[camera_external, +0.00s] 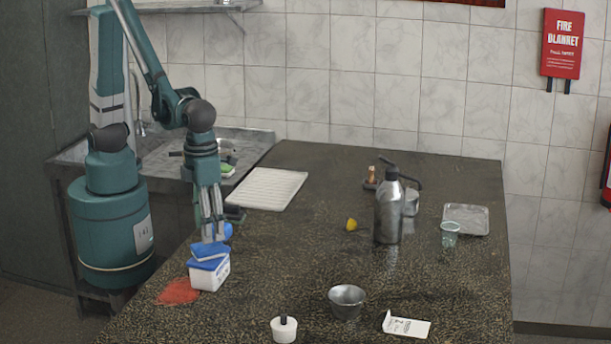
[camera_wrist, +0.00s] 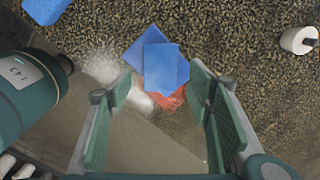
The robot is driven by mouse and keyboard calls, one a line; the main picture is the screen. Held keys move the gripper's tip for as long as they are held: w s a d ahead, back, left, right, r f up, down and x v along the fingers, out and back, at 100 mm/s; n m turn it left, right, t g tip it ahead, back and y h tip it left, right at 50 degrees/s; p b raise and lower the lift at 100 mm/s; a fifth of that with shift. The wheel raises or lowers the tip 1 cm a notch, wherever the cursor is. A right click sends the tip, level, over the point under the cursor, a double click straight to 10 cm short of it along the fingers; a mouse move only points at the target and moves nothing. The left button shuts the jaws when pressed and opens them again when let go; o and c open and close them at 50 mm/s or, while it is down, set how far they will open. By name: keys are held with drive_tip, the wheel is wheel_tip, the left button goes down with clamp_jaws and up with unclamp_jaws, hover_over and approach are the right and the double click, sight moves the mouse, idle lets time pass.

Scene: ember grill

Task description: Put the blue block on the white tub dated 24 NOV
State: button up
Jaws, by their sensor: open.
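A white tub (camera_external: 209,280) with a blue lid stands near the left edge of the counter; any date on it is too small to read. A flat blue block (camera_external: 210,251) lies on that lid, turned at an angle to it. In the wrist view the block (camera_wrist: 166,66) overlaps the lid (camera_wrist: 138,50) and shows ahead between my fingers. My gripper (camera_external: 212,234) points down just above the block. In the wrist view its fingers (camera_wrist: 158,110) are wide apart with nothing gripped. The tub's side is mostly hidden there.
Another blue, sponge-like object (camera_wrist: 46,8) lies beside the tub, partly behind my gripper in the external view.

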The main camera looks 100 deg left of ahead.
sight(209, 245)
wheel_tip(209, 245, up, 8)
drive_tip(key=shift+f, duration=0.2)
idle(0.8)
drive_tip(key=shift+a, duration=0.1)
drive_tip(key=s+a+r+n+t, duration=0.2)
drive_tip(key=s+a+r+n, duration=0.1)
drive_tip(key=a+n, duration=0.6)
drive_tip(key=s+a+r+n+t, duration=0.2)
drive_tip(key=a+r+n, duration=0.1)
drive_tip(key=a+n, duration=0.6)
drive_tip(key=s+a+r+n+t, duration=0.3)
drive_tip(key=a+n, duration=0.6)
drive_tip(key=a, duration=0.2)
drive_tip(key=shift+s+a+r, duration=0.15)
drive_tip(key=shift+s, duration=0.2)
